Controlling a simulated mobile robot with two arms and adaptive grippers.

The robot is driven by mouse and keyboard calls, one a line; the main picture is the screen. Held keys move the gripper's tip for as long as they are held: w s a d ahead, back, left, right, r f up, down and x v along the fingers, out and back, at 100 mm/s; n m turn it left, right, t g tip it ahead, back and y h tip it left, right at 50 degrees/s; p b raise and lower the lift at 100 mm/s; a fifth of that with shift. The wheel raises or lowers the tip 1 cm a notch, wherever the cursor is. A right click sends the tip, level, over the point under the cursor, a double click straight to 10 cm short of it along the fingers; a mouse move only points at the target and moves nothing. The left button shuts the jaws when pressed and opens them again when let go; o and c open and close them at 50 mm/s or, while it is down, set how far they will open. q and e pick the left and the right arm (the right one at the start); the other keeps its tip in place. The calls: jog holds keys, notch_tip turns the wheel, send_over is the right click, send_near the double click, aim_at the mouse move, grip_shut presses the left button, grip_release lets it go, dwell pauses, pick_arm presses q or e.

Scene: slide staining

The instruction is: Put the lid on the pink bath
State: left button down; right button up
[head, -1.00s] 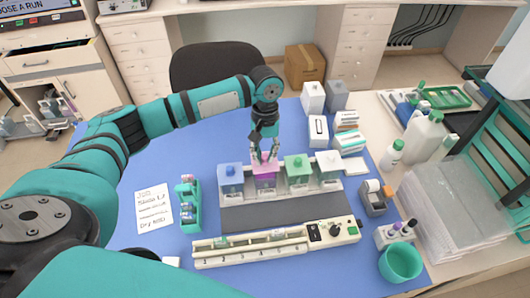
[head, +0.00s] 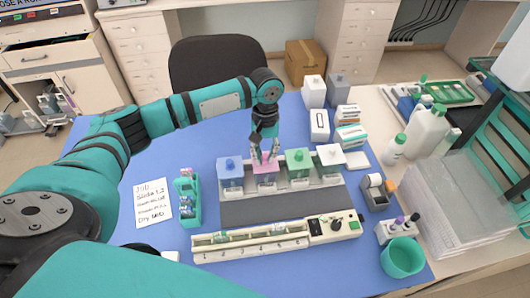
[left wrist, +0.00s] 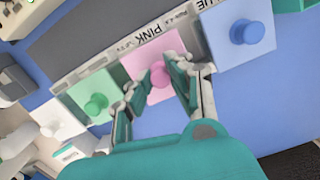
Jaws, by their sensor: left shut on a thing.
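The pink bath (head: 265,179) stands in a row of staining baths, between the blue bath (head: 230,182) and the green bath (head: 299,180). The pink lid (left wrist: 146,50) is over the pink bath, roughly in line with its neighbours' lids. My left gripper (head: 265,158) comes down from above and is shut on the knob (left wrist: 159,77) of the pink lid. Whether the lid is fully seated cannot be told, as the fingers hide part of it. The PINK label (left wrist: 150,25) shows beside the lid in the left wrist view. My right gripper is not in view.
Blue (left wrist: 247,32), green (left wrist: 95,104) and white (left wrist: 50,130) lids are close on either side. A slide tray device (head: 275,242) lies in front of the baths. Boxes (head: 319,125) stand behind on the right.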

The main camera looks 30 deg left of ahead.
pick_arm(q)
jog(key=shift+f+p, duration=0.15)
jog(key=shift+p, duration=0.15)
dwell(0.4)
jog(key=c, duration=1.1)
grip_release()
jog(key=shift+c, duration=0.2)
notch_tip(320, 180, up, 12)
jog(key=w, duration=0.1)
jog(key=shift+w+a, duration=0.15)
jog(key=shift+a, duration=0.15)
jog(key=shift+f, duration=0.1)
